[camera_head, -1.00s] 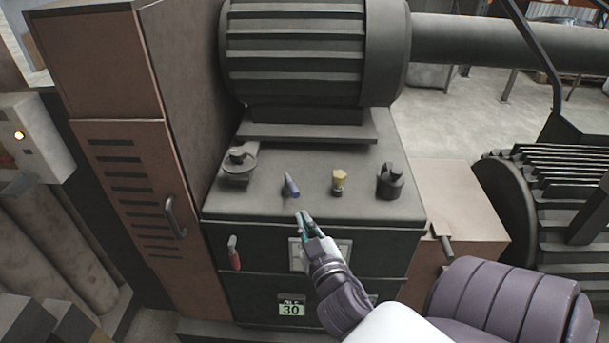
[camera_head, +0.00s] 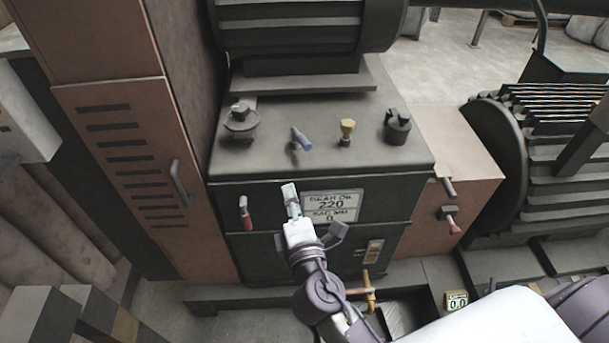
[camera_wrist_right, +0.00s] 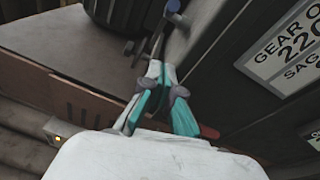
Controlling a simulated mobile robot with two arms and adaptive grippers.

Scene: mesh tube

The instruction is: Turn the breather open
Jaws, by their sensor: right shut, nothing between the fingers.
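Several fittings stand on top of the dark gearbox housing (camera_head: 270,165). I cannot tell for sure which is the breather. A small lever with a blue handle (camera_head: 302,139) sits centre-left, and a yellow-topped fitting (camera_head: 347,130) stands right of it. A dark notched cap (camera_head: 397,127) is at the right, and a grey round cap (camera_head: 241,121) at the left. My right gripper (camera_head: 290,190) is shut and empty, in front of the housing's front face, below the blue lever and apart from it. Its teal fingers (camera_wrist_right: 158,78) show in the right wrist view, with the blue tip (camera_wrist_right: 173,6) beyond. My left gripper is out of view.
A red-handled lever (camera_head: 247,214) hangs on the front face, left of my gripper. A yellow valve (camera_head: 369,290) sits lower. A brown cabinet (camera_head: 120,150) bounds the left; a motor (camera_head: 300,25) stands behind.

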